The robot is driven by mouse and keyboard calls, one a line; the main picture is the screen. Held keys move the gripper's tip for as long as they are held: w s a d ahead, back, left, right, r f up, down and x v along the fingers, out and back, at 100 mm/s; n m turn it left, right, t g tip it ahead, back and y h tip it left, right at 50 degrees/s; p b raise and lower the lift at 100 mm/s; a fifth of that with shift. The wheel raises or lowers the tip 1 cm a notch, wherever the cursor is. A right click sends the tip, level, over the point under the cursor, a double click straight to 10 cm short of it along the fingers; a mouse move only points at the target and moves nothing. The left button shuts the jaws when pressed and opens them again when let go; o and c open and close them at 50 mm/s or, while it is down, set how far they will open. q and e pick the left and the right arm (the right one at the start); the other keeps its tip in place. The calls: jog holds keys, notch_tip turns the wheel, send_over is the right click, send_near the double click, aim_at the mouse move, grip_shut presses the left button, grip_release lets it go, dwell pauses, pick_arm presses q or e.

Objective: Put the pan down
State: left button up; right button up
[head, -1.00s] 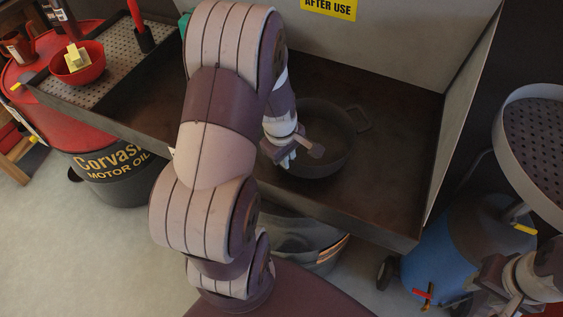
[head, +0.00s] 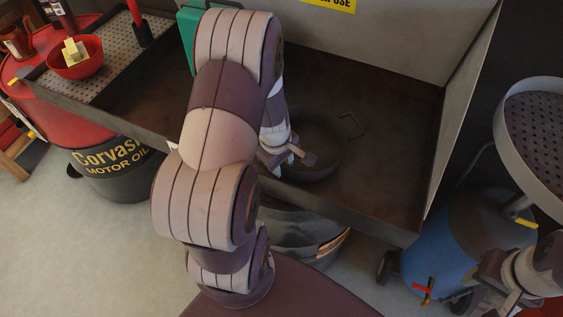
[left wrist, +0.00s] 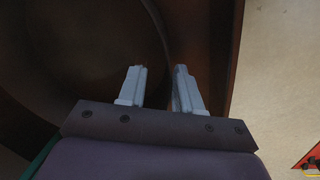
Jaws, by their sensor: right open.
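The dark round pan (head: 318,152) is low over or on the floor of the large dark tray (head: 390,190) in the head view; I cannot tell if it touches. Its far wire-like handle (head: 351,125) shows on the upper right. My left gripper (head: 288,158) is at the pan's near left side, shut on its edge. In the left wrist view the fingers (left wrist: 160,88) stand a little apart, with the pan's edge (left wrist: 158,30) running between them. The near handle is hidden. My right gripper (head: 490,285) is open and empty at the lower right, outside the tray.
A red bowl (head: 75,68) stands on a perforated shelf (head: 112,62) at the left. The tray has a raised front edge and a tall back panel (head: 400,40). A blue tank (head: 440,245) and a round perforated tray (head: 540,120) are at the right. The tray's right part is clear.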

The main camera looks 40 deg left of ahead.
pick_arm(q)
jog(key=shift+r, duration=0.1)
notch_tip(320, 180, up, 12)
jog(key=s+f+p, duration=0.1)
jog(key=s, duration=0.1)
jog(key=s+d+r+m, duration=0.1)
jog(key=s+d+m, duration=0.1)
jog(key=d+m, duration=1)
jog(key=m, duration=0.4)
jog(key=shift+s+d+r+m, duration=0.15)
jog(key=shift+s+d+m, duration=0.15)
